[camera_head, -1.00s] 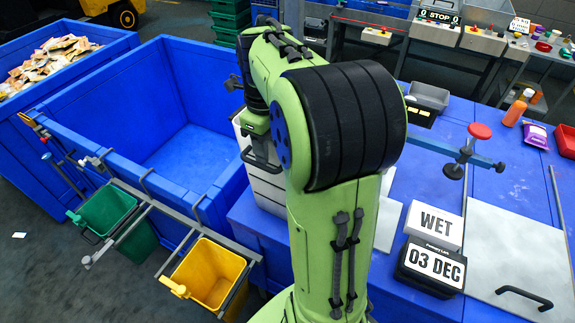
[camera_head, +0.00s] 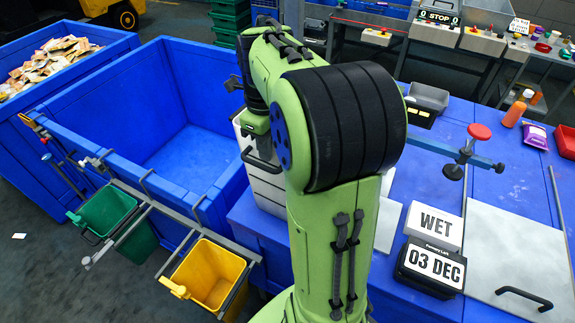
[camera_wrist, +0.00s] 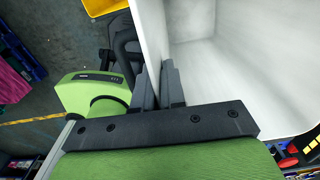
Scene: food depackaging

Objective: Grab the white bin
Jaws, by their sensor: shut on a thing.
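The white bin (camera_wrist: 235,75) fills the upper right of the wrist view, and I look into its pale, empty-looking inside. My gripper (camera_wrist: 158,82) is shut on its wall, with one dark finger outside and one inside. In the head view a white, box-like body with grey seams (camera_head: 268,190) stands at the left end of the blue table, partly behind my arm. I cannot tell for sure that it is the same bin. The fingers are hidden in the head view.
A large blue crate (camera_head: 222,178) stands at the left, with a green bin (camera_head: 135,235) and a yellow bin (camera_head: 238,262) hung on its front rail. The blue table (camera_head: 385,280) carries a WET sign (camera_head: 434,225), a date box (camera_head: 431,267) and a clamp (camera_head: 466,155).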

